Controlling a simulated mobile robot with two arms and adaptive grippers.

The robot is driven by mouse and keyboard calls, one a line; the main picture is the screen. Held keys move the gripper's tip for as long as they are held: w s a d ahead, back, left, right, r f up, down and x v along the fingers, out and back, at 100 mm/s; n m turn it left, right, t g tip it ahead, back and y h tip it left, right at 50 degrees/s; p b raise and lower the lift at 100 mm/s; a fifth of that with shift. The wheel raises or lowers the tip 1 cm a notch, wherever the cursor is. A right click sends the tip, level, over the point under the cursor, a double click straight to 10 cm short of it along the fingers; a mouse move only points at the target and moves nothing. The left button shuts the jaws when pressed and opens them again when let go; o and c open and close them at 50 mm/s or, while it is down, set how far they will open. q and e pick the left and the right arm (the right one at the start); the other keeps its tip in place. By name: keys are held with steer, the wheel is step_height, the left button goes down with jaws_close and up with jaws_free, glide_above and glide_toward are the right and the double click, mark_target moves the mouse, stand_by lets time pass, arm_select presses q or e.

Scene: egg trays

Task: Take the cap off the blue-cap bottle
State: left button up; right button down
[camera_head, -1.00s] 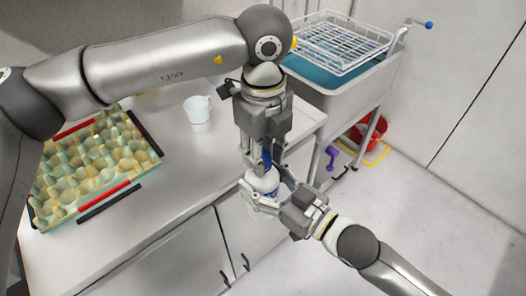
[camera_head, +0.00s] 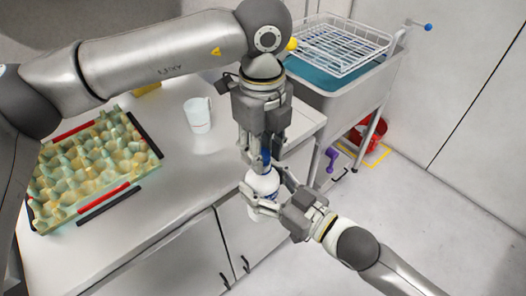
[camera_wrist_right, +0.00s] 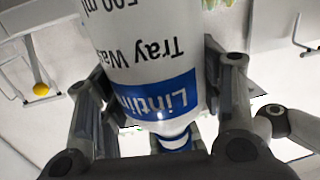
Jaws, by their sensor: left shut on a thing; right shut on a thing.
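The white bottle (camera_head: 262,187) stands upright in front of the counter's edge, held clear of it. My right gripper (camera_head: 272,197) is shut around its body from the right. In the right wrist view the bottle (camera_wrist_right: 150,60) appears upside down, with a blue label band and its neck low in the picture. The blue cap (camera_head: 266,157) shows between the fingers of my left gripper (camera_head: 262,160), which points down from above and is shut on it. The fingers partly hide the cap, and I cannot tell whether it is still joined to the neck.
A white cup (camera_head: 198,115) stands behind. A sink with a wire basket (camera_head: 345,45) is at back right. A red bucket (camera_head: 372,138) is on the floor.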

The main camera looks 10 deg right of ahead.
arm_select(q)
steer(key=shift+s+r, duration=0.1)
steer(key=shift+r, duration=0.35)
